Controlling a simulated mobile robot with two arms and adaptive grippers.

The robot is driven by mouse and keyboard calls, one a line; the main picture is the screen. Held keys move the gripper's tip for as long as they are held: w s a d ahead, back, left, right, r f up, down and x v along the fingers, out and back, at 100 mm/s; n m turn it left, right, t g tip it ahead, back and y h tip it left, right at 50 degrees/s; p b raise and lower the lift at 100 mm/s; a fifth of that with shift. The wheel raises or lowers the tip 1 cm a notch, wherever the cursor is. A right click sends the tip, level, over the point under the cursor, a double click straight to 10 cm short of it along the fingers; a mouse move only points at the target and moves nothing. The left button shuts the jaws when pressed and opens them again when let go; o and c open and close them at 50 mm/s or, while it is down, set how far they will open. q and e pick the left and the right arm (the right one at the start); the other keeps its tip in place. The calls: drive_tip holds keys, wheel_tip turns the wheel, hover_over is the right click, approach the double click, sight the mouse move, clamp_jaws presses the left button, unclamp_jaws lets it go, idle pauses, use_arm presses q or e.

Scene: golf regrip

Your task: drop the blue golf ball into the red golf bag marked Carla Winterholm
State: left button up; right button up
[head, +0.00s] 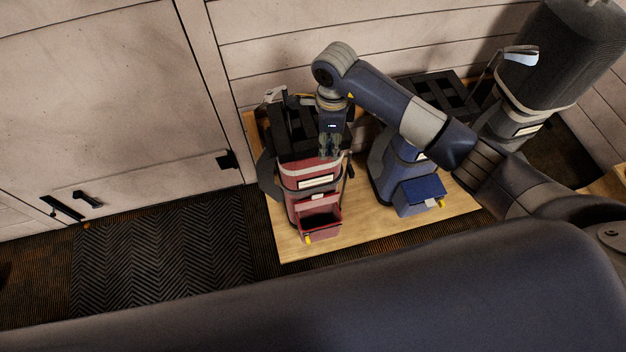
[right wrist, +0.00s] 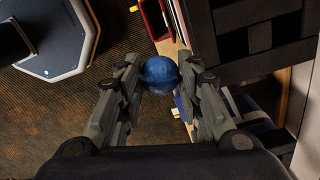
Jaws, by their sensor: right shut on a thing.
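The blue golf ball (right wrist: 160,72) is between the fingertips of my right gripper (right wrist: 161,80), which is shut on it. In the head view, my right gripper (head: 330,147) points down over the front edge of the red golf bag (head: 312,168); I cannot make out the ball there. The bag stands upright with a black divided top (head: 289,130) and a pale name label (head: 316,182), too small to read. Its low front pocket (head: 321,222) is open. In the right wrist view, the black divider frame (right wrist: 257,12) lies right of the ball. My left gripper is out of view.
A blue golf bag (head: 386,178) with a blue front pocket (head: 420,190) stands right of the red one on a wooden platform (head: 290,245). A large grey bag (head: 550,75) stands at the back right. A plank wall is close behind. A dark mat (head: 165,245) lies left.

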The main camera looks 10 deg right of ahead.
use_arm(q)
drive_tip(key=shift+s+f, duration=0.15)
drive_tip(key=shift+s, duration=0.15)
use_arm(e)
drive_tip(key=shift+f, duration=0.2)
drive_tip(key=o, duration=1.1)
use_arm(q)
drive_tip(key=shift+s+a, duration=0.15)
use_arm(e)
wheel_tip(320, 180, up, 12)
drive_tip(key=shift+s+f, duration=0.1)
